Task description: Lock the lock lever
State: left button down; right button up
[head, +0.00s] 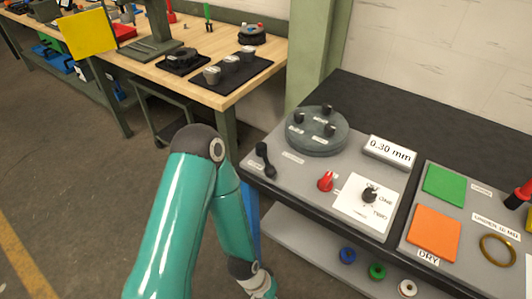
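A grey panel (300,192) on the dark bench holds small controls. A black lever (265,160) with a round knob end stands at its left edge, beside a small label I cannot read. A red knob-like handle (326,181) sits at the panel's middle, also beside a small label. I cannot tell from the lettering which of these is the lock lever, or whether it is locked. My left arm rises from the bottom, bends, and runs down in front of the bench. Its gripper is below the frame edge. My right arm and gripper are not seen.
A round grey disc (318,131) with several black knobs stands behind the lever. A 0.30 mm display (389,153) and a black selector (369,194) marked ONE and TWO are to the right. Green (444,184) and orange (434,232) pads lie farther right. A wooden workbench (228,98) stands behind.

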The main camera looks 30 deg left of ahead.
aim_at(261, 147)
jog(key=u, duration=1.8)
jog(key=i, duration=0.1)
jog(key=z, duration=3.05)
jog(key=k, duration=1.3)
jog(key=u, duration=0.7)
jog(key=i, duration=1.05)
jog(key=z, duration=0.05)
